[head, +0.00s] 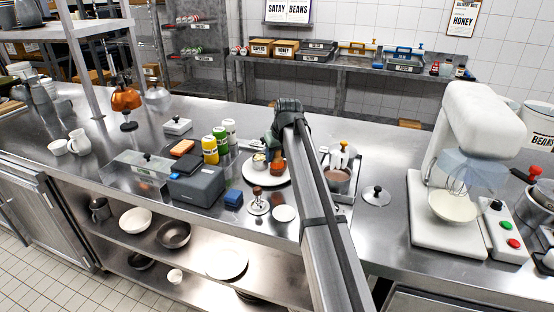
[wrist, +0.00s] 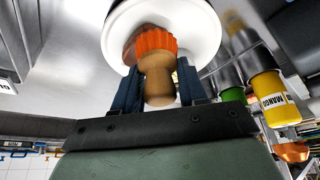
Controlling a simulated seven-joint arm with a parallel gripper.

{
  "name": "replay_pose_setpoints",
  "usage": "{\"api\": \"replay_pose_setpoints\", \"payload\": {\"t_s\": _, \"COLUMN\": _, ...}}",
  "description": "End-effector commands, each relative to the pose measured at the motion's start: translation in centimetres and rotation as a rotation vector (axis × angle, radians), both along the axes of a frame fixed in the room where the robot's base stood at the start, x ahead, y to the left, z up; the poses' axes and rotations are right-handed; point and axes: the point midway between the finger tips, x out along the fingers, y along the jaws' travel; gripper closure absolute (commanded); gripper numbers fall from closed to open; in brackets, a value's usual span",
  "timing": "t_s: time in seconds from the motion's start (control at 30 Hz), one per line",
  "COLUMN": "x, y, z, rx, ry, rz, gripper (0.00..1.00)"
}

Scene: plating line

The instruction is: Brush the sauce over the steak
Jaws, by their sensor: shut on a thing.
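My gripper (wrist: 157,82) is shut on a brush (wrist: 158,75) with a tan wooden handle and an orange head. In the wrist view the orange head lies over the white plate (wrist: 205,35). A brown piece that looks like the steak (wrist: 130,50) shows partly beside the head; the rest is hidden. I cannot tell whether the brush touches it. In the head view my gripper (head: 275,140) is above the far right side of the plate (head: 262,180).
Yellow (head: 210,150), green and white bottles stand left of the plate. A loose lid (head: 376,195) lies right of the pot. A stand mixer (head: 470,150) is farther right.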

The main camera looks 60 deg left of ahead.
Motion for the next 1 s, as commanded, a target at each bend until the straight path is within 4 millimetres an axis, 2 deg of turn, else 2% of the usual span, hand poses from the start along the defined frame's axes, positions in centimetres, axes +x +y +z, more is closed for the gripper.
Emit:
{"api": "replay_pose_setpoints", "payload": {"t_s": 0.53, "x": 0.0, "y": 0.1, "z": 4.9, "rx": 0.0, "ry": 0.0, "rz": 0.0, "gripper": 0.83}}
{"api": "replay_pose_setpoints", "payload": {"t_s": 1.0, "x": 0.3, "y": 0.1, "z": 5.5, "rx": 0.0, "ry": 0.0, "rz": -0.005, "gripper": 0.83}}
